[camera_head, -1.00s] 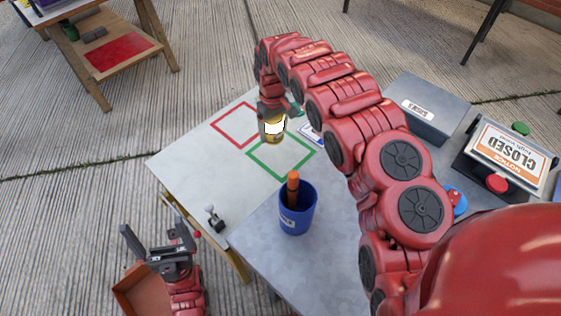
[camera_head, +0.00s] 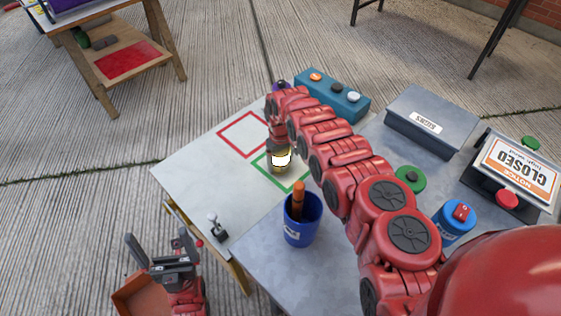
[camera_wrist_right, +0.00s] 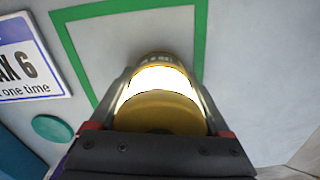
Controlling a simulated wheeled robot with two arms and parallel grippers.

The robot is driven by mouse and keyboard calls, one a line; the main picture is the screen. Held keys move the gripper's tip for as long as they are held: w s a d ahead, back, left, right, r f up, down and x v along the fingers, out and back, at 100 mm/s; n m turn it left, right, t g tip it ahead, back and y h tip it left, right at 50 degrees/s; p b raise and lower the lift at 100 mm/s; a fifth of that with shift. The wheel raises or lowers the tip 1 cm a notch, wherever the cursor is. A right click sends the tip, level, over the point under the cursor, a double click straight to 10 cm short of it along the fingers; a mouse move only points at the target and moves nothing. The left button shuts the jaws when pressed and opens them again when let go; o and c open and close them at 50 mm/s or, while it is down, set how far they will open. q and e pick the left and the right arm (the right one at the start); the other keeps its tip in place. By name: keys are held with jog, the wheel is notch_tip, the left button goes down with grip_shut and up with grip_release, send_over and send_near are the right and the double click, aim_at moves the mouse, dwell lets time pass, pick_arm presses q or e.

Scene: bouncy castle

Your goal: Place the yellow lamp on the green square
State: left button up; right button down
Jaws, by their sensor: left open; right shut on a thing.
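The yellow lamp (camera_head: 281,162) has a bright white band and hangs upright from my right gripper (camera_head: 279,147), which is shut on it. It is over the green square (camera_head: 272,179), an outline on the pale table; my arm hides part of that outline. In the right wrist view the lamp (camera_wrist_right: 160,102) sits between the fingers, with the green outline (camera_wrist_right: 110,18) behind it. My left gripper (camera_head: 158,243) is open and empty, off the table's front left.
A red square outline (camera_head: 222,139) lies beside the green one. A blue cup (camera_head: 303,228) with an orange stick stands close in front. A small joystick (camera_head: 216,229) is near the left edge. A teal button box (camera_head: 345,100) and grey signs box (camera_head: 430,118) stand behind.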

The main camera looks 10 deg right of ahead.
jog(key=shift+f, duration=0.1)
grip_release()
notch_tip(320, 180, up, 12)
jog(key=shift+r+p, duration=0.15)
jog(key=shift+p, duration=0.3)
dwell(0.4)
